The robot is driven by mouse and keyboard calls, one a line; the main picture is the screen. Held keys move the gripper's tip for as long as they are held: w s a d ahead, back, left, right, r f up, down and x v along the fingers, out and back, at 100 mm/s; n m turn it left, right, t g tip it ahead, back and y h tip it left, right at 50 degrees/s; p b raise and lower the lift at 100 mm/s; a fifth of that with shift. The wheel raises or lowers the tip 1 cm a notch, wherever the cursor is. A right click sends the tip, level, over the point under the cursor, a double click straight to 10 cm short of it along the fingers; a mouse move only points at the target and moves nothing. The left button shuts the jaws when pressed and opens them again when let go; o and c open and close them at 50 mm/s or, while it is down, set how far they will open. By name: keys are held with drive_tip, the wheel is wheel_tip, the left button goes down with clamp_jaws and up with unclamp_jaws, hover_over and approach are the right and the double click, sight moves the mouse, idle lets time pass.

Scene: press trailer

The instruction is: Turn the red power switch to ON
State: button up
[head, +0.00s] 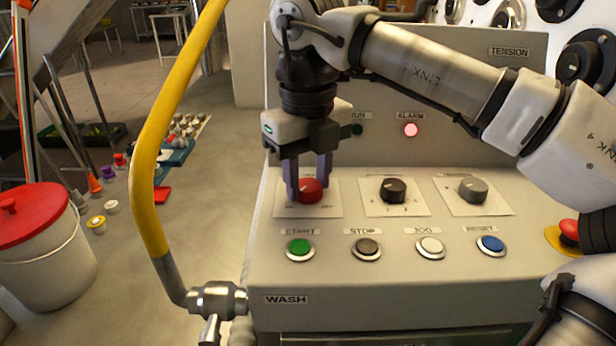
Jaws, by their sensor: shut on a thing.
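The red power switch (312,190) is a round red knob on a white plate (328,210) at the left of the sloped panel. A light pointer mark shows on the knob, and the small lettering on the plate is too blurred to read fully. My gripper (307,188) points down from above. Its two purple-grey fingers are shut on the knob, one at its left and one at its back right. The fingers hide part of the knob, so I cannot tell its exact setting.
A black knob (394,190) and a grey knob (472,190) sit to the right. Start (299,248), stop (367,248), jog (430,247) and blue (490,246) buttons line the front. A red emergency button (569,230) is far right. The alarm lamp (410,130) glows pink.

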sight(308, 184)
drive_tip(key=shift+m, duration=1.1)
drive_tip(key=o, duration=1)
drive_tip(key=shift+r+p, duration=2.1)
drive_tip(key=shift+r, duration=4.85)
drive_tip(key=shift+s+f, duration=0.1)
